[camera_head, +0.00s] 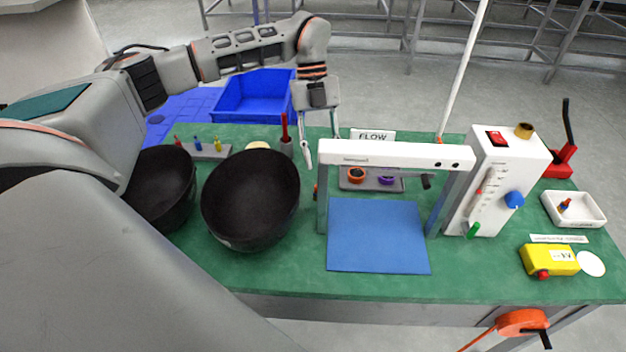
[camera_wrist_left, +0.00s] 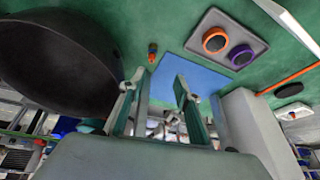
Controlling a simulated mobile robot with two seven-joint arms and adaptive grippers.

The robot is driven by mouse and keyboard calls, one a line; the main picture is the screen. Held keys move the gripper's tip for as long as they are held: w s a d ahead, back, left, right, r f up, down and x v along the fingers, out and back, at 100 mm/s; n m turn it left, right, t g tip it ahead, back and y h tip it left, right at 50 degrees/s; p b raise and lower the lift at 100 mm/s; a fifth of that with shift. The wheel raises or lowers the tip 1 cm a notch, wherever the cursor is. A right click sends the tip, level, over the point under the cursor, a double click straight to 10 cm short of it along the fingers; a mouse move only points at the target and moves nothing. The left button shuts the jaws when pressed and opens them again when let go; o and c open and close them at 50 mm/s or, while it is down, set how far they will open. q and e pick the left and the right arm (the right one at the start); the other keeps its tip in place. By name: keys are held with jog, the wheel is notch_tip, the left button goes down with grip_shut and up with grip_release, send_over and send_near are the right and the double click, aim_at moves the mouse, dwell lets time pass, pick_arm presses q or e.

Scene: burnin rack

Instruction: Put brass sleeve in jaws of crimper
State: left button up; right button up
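My left gripper (camera_head: 322,142) is above the far side of the green bench, behind the white-topped frame. In the left wrist view its two fingers (camera_wrist_left: 157,88) are apart with nothing between them. A small orange-red piece (camera_wrist_left: 153,48) stands on the bench beyond the fingers; whether it is the brass sleeve I cannot tell. A brass-coloured cylinder (camera_head: 524,131) sits on top of the white instrument box (camera_head: 487,185). A red tool with a black lever (camera_head: 565,150) stands at the back right and may be the crimper; its jaws cannot be made out. My right gripper is not in view.
Two black bowls (camera_head: 250,203) (camera_head: 160,190) fill the left side. The white-topped frame (camera_head: 395,154) stands over a blue mat (camera_head: 375,240). A grey tray (camera_wrist_left: 228,24) holds orange and purple rings. A white dish (camera_head: 573,210) and yellow box (camera_head: 548,260) are at right.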

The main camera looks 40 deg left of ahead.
pick_arm(q)
jog(key=f, duration=0.1)
jog(key=s+f, duration=0.1)
jog(key=f, duration=0.1)
jog(key=shift+s+a+y, duration=0.15)
jog(key=shift+y, duration=0.15)
jog(key=x, duration=0.5)
jog(key=shift+a, duration=0.3)
jog(key=shift+c, duration=0.3)
grip_shut()
